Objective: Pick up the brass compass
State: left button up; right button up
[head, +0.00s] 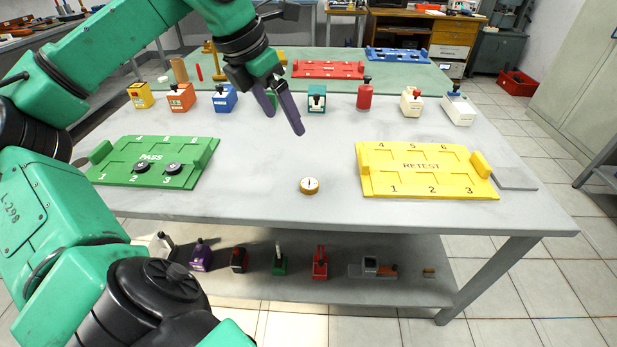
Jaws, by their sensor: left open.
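The brass compass (309,185) is a small round brass disc with a pale face. It lies flat on the grey table (265,205) near its front edge, between the green and yellow trays. My left gripper (285,122) has dark purple fingers and hangs above the table, behind the compass. It is open with nothing between its fingers, and it is apart from the compass. My right gripper is not in view.
A green PASS tray (203,160) with two dark round pieces stands left. A yellow RETEST tray (425,184) stands right. Several coloured devices, including a red one (364,95), line the back. The table around the compass is clear.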

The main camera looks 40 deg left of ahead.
pick_arm(q)
notch_tip(320, 180, down, 3)
jog(key=b, duration=0.7)
send_near(309, 183)
jog(key=x, duration=0.3)
jog(key=shift+s+f, duration=0.15)
jog(key=shift+s, duration=0.1)
jog(key=p+x, duration=0.1)
jog(key=x, duration=0.4)
jog(key=shift+w+p, duration=0.15)
jog(key=shift+p, duration=0.15)
grip_shut()
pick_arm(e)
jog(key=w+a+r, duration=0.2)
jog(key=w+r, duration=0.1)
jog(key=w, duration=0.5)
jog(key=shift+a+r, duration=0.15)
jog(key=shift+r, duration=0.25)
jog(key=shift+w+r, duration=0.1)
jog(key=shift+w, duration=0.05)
